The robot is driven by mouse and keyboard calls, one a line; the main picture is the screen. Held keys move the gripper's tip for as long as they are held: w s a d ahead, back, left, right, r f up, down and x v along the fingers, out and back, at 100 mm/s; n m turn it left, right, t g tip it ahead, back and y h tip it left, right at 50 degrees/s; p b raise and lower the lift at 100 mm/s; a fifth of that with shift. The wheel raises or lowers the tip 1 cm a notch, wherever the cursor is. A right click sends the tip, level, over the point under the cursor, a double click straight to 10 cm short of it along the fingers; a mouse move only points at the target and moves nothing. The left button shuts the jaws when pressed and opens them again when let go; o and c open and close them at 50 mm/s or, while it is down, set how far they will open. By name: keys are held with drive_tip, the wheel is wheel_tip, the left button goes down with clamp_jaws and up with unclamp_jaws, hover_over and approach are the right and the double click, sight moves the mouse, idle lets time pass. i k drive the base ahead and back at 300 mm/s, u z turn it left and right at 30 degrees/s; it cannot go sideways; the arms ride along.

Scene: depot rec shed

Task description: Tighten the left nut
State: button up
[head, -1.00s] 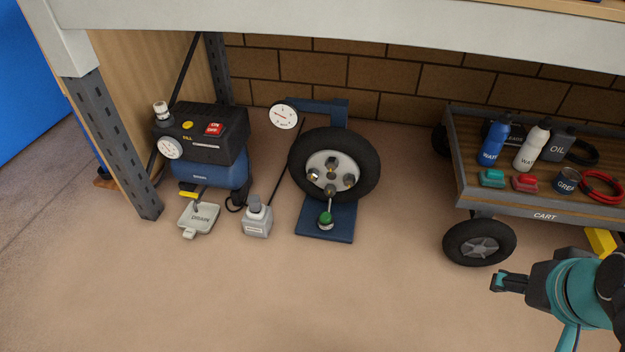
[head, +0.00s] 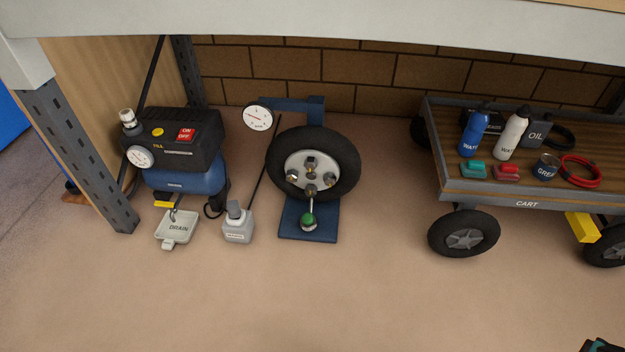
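The wheel (head: 313,143) is a black tyre with a pale hub (head: 300,163), upright on a blue stand (head: 292,231). Several nuts sit around the hub. The left nut (head: 292,175) is at the hub's left side; how tight it is cannot be told. A metal bar with a green-ended handle (head: 307,220) reaches from the bottom nut (head: 310,191) down to the stand's base. My gripper is out of view; only a small dark and teal bit of my arm shows at the bottom right corner.
Left of the wheel are a compressor (head: 185,178), a drain tray (head: 178,231) and a small grey device (head: 238,229). A cart (head: 480,190) with bottles and cans stands to the right. A bench edge (head: 300,18) crosses overhead. The floor in front is clear.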

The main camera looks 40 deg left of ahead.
sight(292, 174)
drive_tip(key=k, duration=0.5)
drive_tip(key=u, duration=0.8)
drive_tip(key=i, duration=0.5)
